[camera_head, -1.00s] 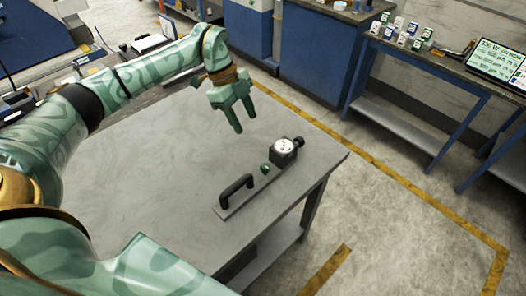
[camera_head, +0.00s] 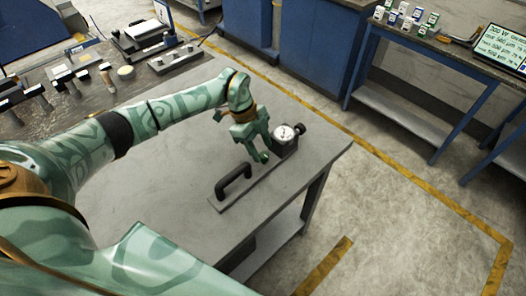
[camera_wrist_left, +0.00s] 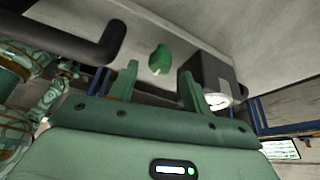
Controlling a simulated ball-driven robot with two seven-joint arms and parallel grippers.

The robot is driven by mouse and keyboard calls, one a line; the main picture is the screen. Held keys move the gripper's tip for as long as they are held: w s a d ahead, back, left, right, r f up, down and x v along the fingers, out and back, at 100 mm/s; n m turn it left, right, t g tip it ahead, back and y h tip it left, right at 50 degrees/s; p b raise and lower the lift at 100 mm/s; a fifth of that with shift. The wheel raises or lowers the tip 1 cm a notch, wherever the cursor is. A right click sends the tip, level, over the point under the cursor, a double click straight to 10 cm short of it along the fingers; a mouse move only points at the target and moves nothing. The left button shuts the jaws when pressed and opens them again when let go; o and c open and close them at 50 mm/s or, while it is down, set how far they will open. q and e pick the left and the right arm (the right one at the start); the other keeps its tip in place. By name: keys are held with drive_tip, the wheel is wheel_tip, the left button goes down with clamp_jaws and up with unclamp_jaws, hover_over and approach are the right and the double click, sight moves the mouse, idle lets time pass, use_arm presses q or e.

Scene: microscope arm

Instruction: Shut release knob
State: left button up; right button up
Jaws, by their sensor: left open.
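A small green knob (camera_head: 264,157) stands on a flat grey plate (camera_head: 226,202) on the table, between a black handle and a dark block with a white dial. In the left wrist view the green knob (camera_wrist_left: 160,60) shows in the gap between the fingertips, apart from both fingers. My left gripper (camera_head: 258,157) is open and empty, pointing down just over the knob. It also shows in the left wrist view (camera_wrist_left: 158,70). Whether the fingertips reach down past the knob's top I cannot tell. My right gripper is not in view.
The black handle (camera_head: 233,182) rises on the near side of the knob. The dial block (camera_head: 287,139), with a black side knob (camera_head: 299,128), stands close on the far side. The grey table (camera_head: 150,190) is bare around the plate; its right edge is near.

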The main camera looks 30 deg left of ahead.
use_arm(q)
drive_tip(key=shift+x, duration=1.1)
drive_tip(key=c, duration=1)
drive_tip(key=shift+m, duration=0.4)
drive_tip(key=m, duration=0.2)
drive_tip(key=m+g+b, duration=0.1)
drive_tip(key=shift+w+m+g, duration=0.15)
drive_tip(key=shift+m+g, duration=0.15)
drive_tip(key=shift+m, duration=0.1)
drive_tip(key=m+g+y, duration=0.1)
drive_tip(key=m, duration=0.1)
drive_tip(key=m+b, duration=0.1)
drive_tip(key=m, duration=0.2)
drive_tip(key=shift+d+m+g+y, duration=0.1)
drive_tip(key=shift+m+g+y, duration=0.2)
drive_tip(key=shift+g+y, duration=0.1)
drive_tip(key=m+y+b, duration=0.1)
drive_tip(key=m, duration=0.3)
drive_tip(key=shift+g, duration=0.3)
drive_tip(key=shift+d+m+y, duration=0.15)
drive_tip(key=shift+m+y, duration=0.65)
drive_tip(key=shift+m, duration=1)
